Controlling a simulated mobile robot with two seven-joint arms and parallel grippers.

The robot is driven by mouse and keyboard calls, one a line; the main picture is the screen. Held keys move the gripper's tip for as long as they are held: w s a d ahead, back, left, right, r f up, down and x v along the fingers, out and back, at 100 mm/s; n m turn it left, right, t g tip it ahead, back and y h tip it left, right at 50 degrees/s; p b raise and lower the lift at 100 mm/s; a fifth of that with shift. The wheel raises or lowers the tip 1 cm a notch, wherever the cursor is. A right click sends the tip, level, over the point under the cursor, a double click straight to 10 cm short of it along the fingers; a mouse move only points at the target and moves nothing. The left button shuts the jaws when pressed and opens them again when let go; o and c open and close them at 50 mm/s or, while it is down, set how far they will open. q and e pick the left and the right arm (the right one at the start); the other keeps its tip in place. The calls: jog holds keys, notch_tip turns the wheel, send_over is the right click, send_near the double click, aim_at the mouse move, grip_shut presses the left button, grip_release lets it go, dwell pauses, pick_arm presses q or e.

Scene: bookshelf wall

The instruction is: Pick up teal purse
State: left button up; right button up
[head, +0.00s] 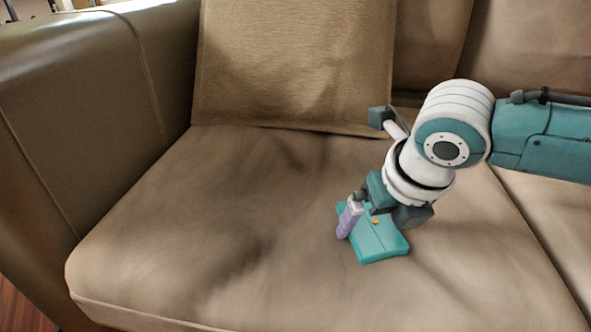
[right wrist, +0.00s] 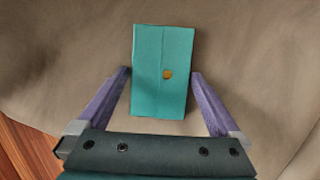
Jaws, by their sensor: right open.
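The teal purse (head: 379,244) lies flat on the sofa seat, with a small round orange clasp on it. My right gripper (head: 347,222) is right over the purse, pointing down, and partly hides its upper end. In the right wrist view the purse (right wrist: 163,72) lies between and beyond the two purple fingers (right wrist: 160,75), one finger on each side. The fingers are open, and a gap shows between each finger and the purse's sides. My left gripper is not in view.
The purse rests on a brown leather sofa seat (head: 200,220). A tan cushion (head: 295,65) leans on the backrest behind it. The sofa arm (head: 85,110) rises at the left. The seat left of the purse is clear.

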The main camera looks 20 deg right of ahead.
jog(key=shift+r, duration=0.15)
jog(key=c, duration=1.1)
jog(key=shift+c, duration=0.2)
jog(key=shift+r, duration=0.1)
